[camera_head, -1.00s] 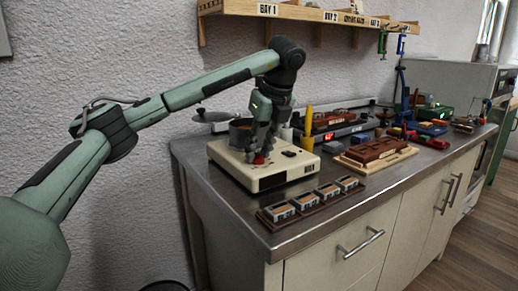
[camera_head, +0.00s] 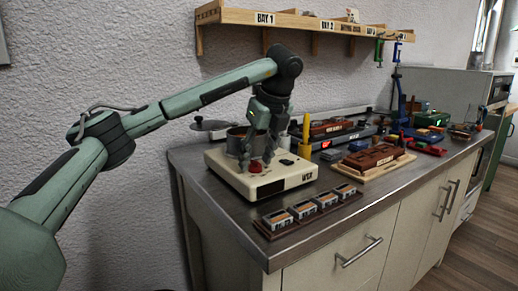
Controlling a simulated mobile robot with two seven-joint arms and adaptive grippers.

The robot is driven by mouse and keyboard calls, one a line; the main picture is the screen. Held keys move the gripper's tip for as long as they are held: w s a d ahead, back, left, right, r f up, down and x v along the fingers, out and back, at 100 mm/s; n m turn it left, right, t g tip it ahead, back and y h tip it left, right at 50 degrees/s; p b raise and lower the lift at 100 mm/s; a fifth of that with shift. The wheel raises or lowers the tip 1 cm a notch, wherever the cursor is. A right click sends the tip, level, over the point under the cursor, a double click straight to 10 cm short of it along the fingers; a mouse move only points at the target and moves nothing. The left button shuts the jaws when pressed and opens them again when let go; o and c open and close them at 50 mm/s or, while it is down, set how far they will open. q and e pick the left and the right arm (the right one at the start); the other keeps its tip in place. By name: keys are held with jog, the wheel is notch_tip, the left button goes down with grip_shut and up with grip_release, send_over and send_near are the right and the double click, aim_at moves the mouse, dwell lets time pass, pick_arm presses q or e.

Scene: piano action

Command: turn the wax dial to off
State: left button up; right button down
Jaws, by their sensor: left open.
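The wax unit (camera_head: 276,185) is a cream box on the left end of the steel counter, with "WAX" lettering on its front. A red dial (camera_head: 255,167) sits on its top near the front. Its marking is too small to read. A dark metal pot (camera_head: 237,140) stands on the unit behind my gripper. My left gripper (camera_head: 256,165) points down over the unit with its fingers apart, one on each side of the dial. I cannot tell whether they touch it. My right gripper is not in view.
A tray of several small blocks (camera_head: 312,208) lies along the counter's front edge. A yellow upright stick (camera_head: 306,132) stands right of the unit. A brown block on a wooden board (camera_head: 375,160) lies farther right. A wooden shelf (camera_head: 300,20) runs along the wall above.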

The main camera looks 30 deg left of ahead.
pick_arm(q)
jog(key=v, duration=1.2)
jog(key=shift+d+f, duration=0.1)
